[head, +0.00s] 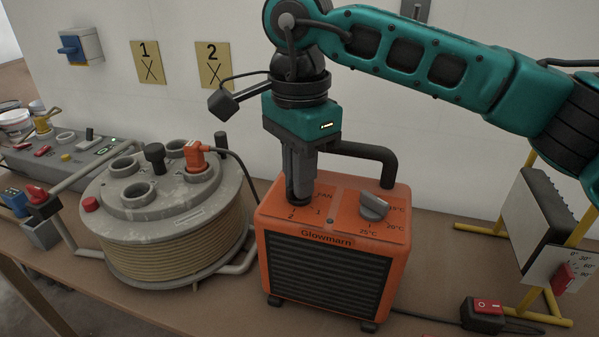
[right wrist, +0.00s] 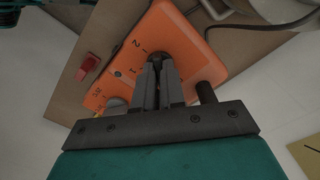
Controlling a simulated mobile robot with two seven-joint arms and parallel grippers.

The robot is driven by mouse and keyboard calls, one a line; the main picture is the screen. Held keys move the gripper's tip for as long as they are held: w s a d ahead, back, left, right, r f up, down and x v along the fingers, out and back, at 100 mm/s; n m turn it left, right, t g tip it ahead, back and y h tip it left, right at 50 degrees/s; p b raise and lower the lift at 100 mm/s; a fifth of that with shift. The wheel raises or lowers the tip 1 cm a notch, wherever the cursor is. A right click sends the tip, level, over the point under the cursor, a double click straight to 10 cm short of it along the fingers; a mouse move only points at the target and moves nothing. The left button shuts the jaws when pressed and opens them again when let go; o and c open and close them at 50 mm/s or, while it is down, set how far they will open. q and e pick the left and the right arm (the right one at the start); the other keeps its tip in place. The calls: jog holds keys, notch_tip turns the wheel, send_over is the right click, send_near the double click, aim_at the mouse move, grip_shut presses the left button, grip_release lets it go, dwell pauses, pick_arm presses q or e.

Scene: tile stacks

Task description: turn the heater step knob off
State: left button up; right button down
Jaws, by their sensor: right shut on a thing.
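The orange heater (head: 325,272), labelled Glowmarn, stands on the workbench with a black front grille. My right gripper (head: 299,196) points straight down over the left part of the heater's top panel. It is shut on the step knob, which its fingers mostly hide in the head view. In the right wrist view the dark step knob (right wrist: 158,60) shows between the fingertips, beside the marks 1 and 2. Which mark the knob points at is hidden. A grey thermostat knob (head: 374,205) with degree marks sits to the right on the same panel. My left gripper is not in view.
A black handle (head: 372,152) rises at the heater's back, close to my right gripper. A cable reel (head: 168,235) with an orange plug (head: 195,156) stands left of the heater. A red switch (head: 487,306) and a yellow-framed stand (head: 550,240) are at the right.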

jog(key=n, duration=0.3)
jog(key=shift+n, duration=2.1)
jog(key=c, duration=1.2)
grip_release()
jog(key=shift+r, duration=0.1)
notch_tip(320, 180, up, 13)
jog(key=shift+f+p, duration=0.1)
jog(key=shift+p, duration=0.75)
